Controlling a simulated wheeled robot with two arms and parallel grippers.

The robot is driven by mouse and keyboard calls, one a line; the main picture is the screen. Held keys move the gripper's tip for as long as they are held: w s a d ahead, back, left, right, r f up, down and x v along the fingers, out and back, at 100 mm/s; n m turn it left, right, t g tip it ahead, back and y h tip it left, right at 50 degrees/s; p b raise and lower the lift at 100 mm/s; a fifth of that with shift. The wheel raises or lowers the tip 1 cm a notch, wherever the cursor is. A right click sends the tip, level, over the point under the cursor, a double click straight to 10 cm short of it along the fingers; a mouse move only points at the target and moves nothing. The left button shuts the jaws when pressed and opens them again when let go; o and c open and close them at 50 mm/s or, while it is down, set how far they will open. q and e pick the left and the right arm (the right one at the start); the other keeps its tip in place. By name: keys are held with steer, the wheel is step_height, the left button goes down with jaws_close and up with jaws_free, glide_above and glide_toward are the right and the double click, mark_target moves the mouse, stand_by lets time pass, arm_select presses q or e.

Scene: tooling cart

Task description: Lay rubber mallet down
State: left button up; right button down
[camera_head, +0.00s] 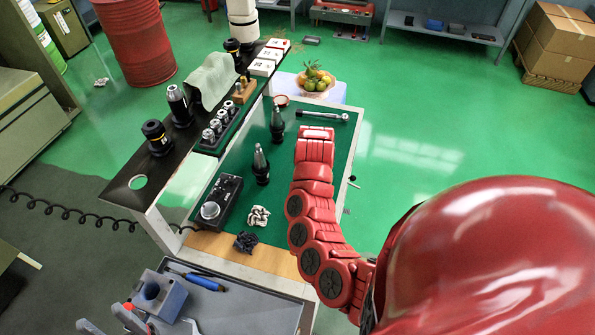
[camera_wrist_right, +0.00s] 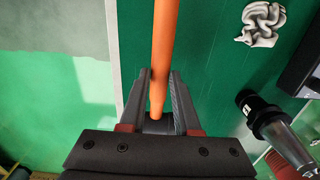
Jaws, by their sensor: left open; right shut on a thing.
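The rubber mallet shows in the right wrist view as an orange handle (camera_wrist_right: 165,45) running up out of the frame. My right gripper (camera_wrist_right: 158,88) is shut on this handle, above the green surface. I cannot make out the mallet's head there. In the head view my red right arm reaches over the green-topped cart (camera_head: 338,160) and hides the right gripper and the mallet. My left gripper (camera_head: 138,325) is open at the bottom left edge, partly cut off, near the grey tray (camera_head: 255,308).
A raised black shelf (camera_head: 190,135) borders the left.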

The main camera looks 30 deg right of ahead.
steer(key=w+b, duration=0.1)
steer(key=w+d+f, duration=0.1)
steer(key=w, duration=0.1)
steer(key=w+d+b, duration=0.1)
steer(key=w, duration=0.1)
steer(key=shift+f+b, duration=0.3)
steer(key=shift+b, duration=0.05)
steer(key=w+b, duration=0.1)
steer(key=w+d+b, duration=0.1)
steer(key=w+b, duration=0.2)
steer(key=b, duration=0.1)
steer(key=shift+w+d+f, duration=0.1)
steer(key=shift+w+d, duration=0.2)
steer(key=shift+w, duration=0.05)
steer(key=shift+w+d+b, duration=0.15)
steer(key=shift+w+b, duration=0.2)
steer(key=shift+b, duration=0.1)
steer(key=shift+w, duration=0.2)
steer(key=shift+w+d, duration=0.1)
steer(key=shift+w+b, duration=0.15)
steer(key=shift+b, duration=0.3)
step_height(320, 180, down, 2)
steer(key=shift+f+p, duration=0.1)
steer(key=shift+p, duration=0.85)
steer(key=shift+w+f, duration=0.1)
steer(key=shift+f, duration=0.4)
steer(key=c, duration=0.6)
jaws_free()
